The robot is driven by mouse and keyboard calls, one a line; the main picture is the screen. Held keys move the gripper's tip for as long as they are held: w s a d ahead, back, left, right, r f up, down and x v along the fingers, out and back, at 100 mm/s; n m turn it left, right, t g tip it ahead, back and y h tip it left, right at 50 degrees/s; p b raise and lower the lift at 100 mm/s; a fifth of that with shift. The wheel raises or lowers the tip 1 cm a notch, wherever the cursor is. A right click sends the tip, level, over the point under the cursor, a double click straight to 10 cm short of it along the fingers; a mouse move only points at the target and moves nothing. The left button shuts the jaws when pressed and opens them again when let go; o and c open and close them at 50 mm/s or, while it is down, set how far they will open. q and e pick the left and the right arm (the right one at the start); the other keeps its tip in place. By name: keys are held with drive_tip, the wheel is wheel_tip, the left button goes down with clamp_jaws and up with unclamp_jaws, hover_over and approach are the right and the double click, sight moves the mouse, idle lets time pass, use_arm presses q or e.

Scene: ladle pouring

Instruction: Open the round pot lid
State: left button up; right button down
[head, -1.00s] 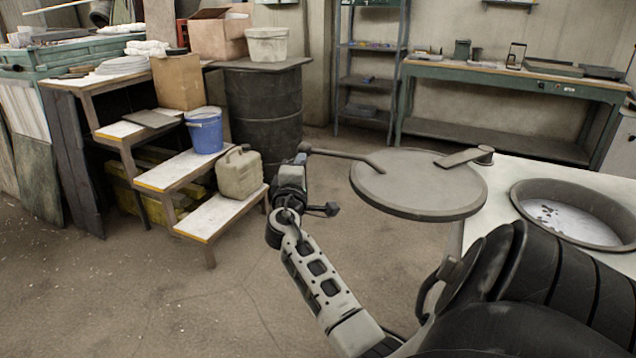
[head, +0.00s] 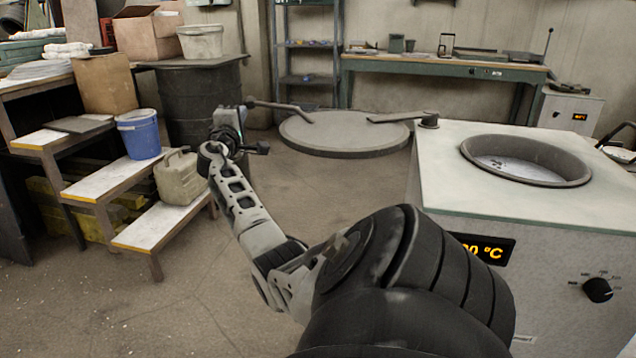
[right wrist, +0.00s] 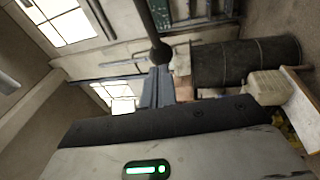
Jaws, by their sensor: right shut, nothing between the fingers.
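The round pot lid (head: 345,133) is a flat grey disc. In the head view it is off the pot (head: 525,160), out to the left of the white furnace, joined to its corner by a hinge arm (head: 402,117). The pot's round mouth is uncovered. A handle bar (head: 282,106) runs left from the lid to a ball end. My right gripper (head: 242,114) is shut and empty, close to that ball end. In the right wrist view its fingers (right wrist: 157,88) are beside the ball (right wrist: 160,53); contact cannot be told. My left gripper is out of view.
The furnace front has a temperature display (head: 482,247) and a knob (head: 598,290). Steps at the left hold a blue bucket (head: 139,134) and a canister (head: 181,177). A dark barrel (head: 203,100) stands behind my gripper. A green workbench (head: 440,67) stands at the back. Floor between is clear.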

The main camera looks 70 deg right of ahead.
drive_tip(key=shift+a, duration=0.1)
idle(0.3)
drive_tip(key=w+v, duration=0.2)
drive_tip(key=v, duration=1.1)
drive_tip(key=shift+w+a+p, duration=0.2)
drive_tip(key=shift+a+p, duration=0.15)
drive_tip(key=shift+a, duration=0.2)
drive_tip(key=shift+f, duration=0.1)
